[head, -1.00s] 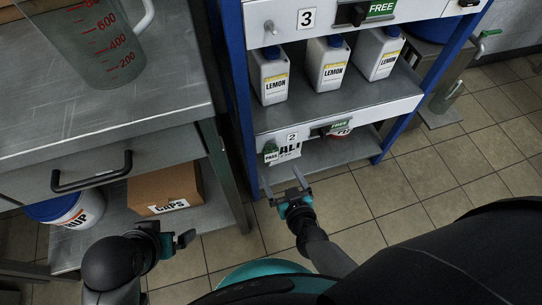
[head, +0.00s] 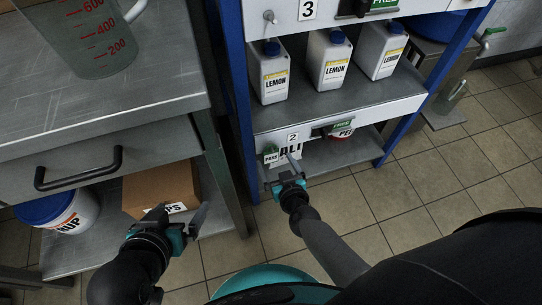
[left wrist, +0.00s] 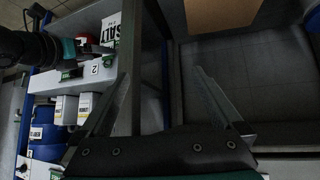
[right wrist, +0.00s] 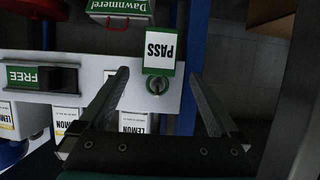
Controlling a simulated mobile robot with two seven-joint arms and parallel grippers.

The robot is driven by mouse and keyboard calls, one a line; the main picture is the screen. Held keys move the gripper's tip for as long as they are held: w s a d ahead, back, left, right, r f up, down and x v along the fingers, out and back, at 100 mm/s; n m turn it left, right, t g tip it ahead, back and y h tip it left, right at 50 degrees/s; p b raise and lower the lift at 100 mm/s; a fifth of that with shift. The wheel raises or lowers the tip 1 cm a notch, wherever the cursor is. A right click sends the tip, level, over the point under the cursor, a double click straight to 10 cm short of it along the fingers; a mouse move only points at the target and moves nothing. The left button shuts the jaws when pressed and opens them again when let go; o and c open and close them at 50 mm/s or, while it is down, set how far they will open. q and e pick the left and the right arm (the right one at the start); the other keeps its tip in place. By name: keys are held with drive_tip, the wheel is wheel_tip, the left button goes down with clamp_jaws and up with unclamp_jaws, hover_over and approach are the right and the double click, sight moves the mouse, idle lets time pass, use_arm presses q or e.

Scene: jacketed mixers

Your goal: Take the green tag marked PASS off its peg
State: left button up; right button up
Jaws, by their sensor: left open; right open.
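The green tag marked PASS (head: 272,156) hangs on the front of the shelf level labelled 2. In the right wrist view the PASS tag (right wrist: 160,54) appears upside down, hanging from a round metal peg (right wrist: 156,85). My right gripper (head: 281,166) is open in front of the tag. In the right wrist view its fingers (right wrist: 158,75) stand apart on either side of the tag and peg; I cannot tell how far the tag is in depth. My left gripper (head: 183,219) is open and empty beside the steel bench, near the cardboard box (head: 162,187).
A green FREE tag (head: 341,126) sits right of the label 2. Several LEMON bottles (head: 330,62) stand on the shelf above. The blue rack post (head: 240,80) and the bench leg (head: 222,165) border a narrow gap. A measuring jug (head: 92,38) stands on the bench.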

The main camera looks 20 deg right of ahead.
sight(271, 154)
drive_tip(key=shift+b+x, duration=0.5)
drive_tip(key=shift+x, duration=0.5)
use_arm(q)
drive_tip(key=shift+w+d+r+t+h+b, duration=0.15)
drive_tip(key=shift+w+d+t+h, duration=0.15)
drive_tip(key=shift+d+t, duration=0.25)
drive_tip(key=shift+w+d+r+t+h+b, duration=0.1)
drive_tip(key=shift+w+d+t+h, duration=0.2)
drive_tip(key=shift+d+t, duration=0.25)
drive_tip(key=shift+w+d+r+t+h+b, duration=0.15)
drive_tip(key=shift+w+d+t+h, duration=0.2)
drive_tip(key=shift+d, duration=0.35)
use_arm(e)
drive_tip(key=shift+w+d+f, duration=0.1)
drive_tip(key=shift+w+f, duration=0.1)
drive_tip(key=shift+w, duration=0.3)
use_arm(q)
drive_tip(key=shift+s, duration=0.1)
use_arm(e)
drive_tip(key=c, duration=1.4)
